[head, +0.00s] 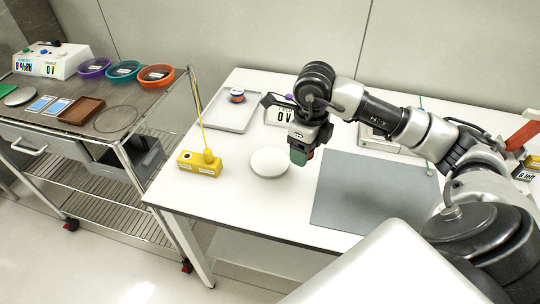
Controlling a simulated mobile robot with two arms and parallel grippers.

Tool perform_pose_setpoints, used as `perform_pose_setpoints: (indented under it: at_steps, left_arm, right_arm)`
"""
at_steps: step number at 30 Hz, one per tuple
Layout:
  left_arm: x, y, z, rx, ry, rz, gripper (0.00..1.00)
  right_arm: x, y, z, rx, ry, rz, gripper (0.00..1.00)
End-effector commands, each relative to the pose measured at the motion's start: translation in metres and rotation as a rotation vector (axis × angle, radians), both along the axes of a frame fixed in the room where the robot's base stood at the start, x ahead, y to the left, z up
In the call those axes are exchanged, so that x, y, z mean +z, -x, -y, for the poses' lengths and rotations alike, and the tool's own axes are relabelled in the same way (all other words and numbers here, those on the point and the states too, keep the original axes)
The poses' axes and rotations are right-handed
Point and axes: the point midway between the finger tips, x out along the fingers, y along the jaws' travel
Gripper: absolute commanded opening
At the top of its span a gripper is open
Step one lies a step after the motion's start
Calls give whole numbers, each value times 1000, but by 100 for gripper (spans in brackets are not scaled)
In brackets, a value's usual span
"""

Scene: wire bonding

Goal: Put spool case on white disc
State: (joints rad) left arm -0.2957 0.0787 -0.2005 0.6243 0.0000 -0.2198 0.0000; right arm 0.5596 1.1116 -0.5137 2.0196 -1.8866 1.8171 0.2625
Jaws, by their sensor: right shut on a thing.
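The white disc (269,163) lies flat on the white table, left of the grey mat. My right gripper (300,147) points down just right of the disc and is shut on a small dark green and reddish piece, the spool case (299,157). The spool case is at the disc's right side, apart from it in the picture; its exact height above the table is hard to tell. The gripper hides its upper part. My left gripper is out of view.
A yellow box (200,164) with a thin upright rod stands left of the disc. A grey tray (228,118) holding a small spool (237,95) lies behind. A grey mat (365,190) covers the right of the table. A cart (60,120) with coloured bowls stands at left.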

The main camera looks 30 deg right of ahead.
Motion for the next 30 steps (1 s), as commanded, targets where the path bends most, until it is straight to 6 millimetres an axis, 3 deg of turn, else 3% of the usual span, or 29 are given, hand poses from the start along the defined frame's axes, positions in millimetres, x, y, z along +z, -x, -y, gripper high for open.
perform_pose_setpoints:
  at_steps: [3,8,21,25,30]
  left_arm:
    - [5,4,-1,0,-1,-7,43]
    - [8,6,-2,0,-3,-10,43]
    - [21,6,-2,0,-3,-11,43]
    - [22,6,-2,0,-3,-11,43]
    - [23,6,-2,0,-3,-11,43]
  right_arm:
    - [8,4,10,-167,0,-1,36]
    - [8,0,12,-264,-4,-1,36]
    - [-45,-84,-19,-268,-4,-2,36]
    - [-55,-100,-24,-268,-4,0,36]
    - [-63,-105,-26,-267,-1,-2,36]
